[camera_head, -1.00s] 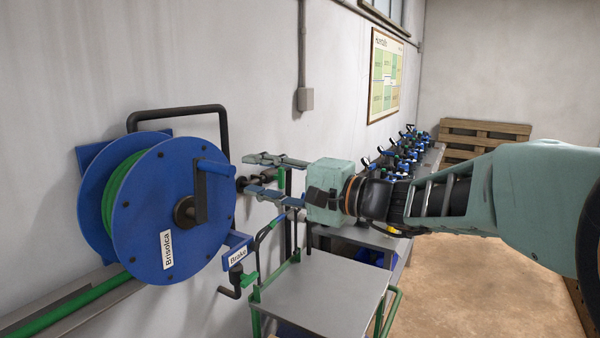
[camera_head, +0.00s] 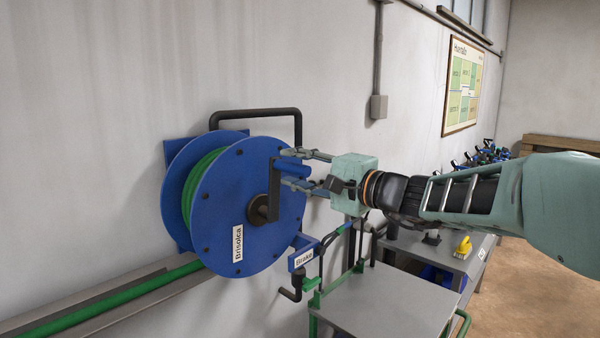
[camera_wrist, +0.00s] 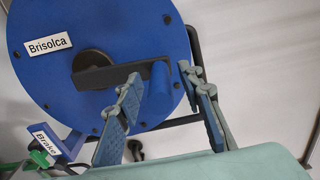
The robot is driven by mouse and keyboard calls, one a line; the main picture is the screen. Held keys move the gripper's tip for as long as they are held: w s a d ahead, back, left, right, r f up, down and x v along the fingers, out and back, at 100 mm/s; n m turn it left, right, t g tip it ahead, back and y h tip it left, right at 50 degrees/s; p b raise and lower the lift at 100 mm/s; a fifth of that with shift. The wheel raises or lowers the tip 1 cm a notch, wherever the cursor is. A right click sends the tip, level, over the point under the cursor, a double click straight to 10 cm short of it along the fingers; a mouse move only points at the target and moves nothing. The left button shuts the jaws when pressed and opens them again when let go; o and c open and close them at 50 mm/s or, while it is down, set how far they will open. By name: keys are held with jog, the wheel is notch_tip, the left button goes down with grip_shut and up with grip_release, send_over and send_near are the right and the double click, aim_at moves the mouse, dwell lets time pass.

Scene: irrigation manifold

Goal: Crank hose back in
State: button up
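The blue hose reel (camera_head: 225,225) labelled "Brisolca" is on the wall, with green hose (camera_head: 192,190) wound between its discs. Its black crank arm (camera_head: 268,190) carries a blue handle (camera_head: 292,168) near the disc's upper right. My gripper (camera_head: 298,169) is at the handle with its fingers apart. In the wrist view the blue handle (camera_wrist: 159,88) lies between the two fingers, nearer the left one, with a gap to the right one. The brake sign (camera_head: 303,258) and its black brake crank (camera_head: 291,287) are below the reel.
A grey cart top (camera_head: 375,305) with green rails stands below my arm. A bench (camera_head: 440,255) with a yellow object (camera_head: 463,246) is behind it. A black bar (camera_head: 255,113) arches over the reel.

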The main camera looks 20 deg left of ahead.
jog(key=shift+c, duration=0.5)
jog(key=c, duration=0.7)
jog(key=shift+s+a+f+b, duration=0.1)
jog(key=shift+s+f+b, duration=0.1)
jog(key=shift+b, duration=0.1)
jog(key=s+b, duration=0.1)
jog(key=s+a+b, duration=0.1)
jog(key=s+b, duration=0.1)
jog(key=s, duration=0.1)
jog(key=shift+s+a+f+b, duration=0.1)
jog(key=shift+a+f+b, duration=0.15)
jog(key=shift+f+b, duration=0.15)
jog(key=shift+s+r, duration=0.1)
jog(key=shift+r, duration=0.1)
jog(key=shift+c, duration=0.2)
jog(key=shift+f, duration=0.1)
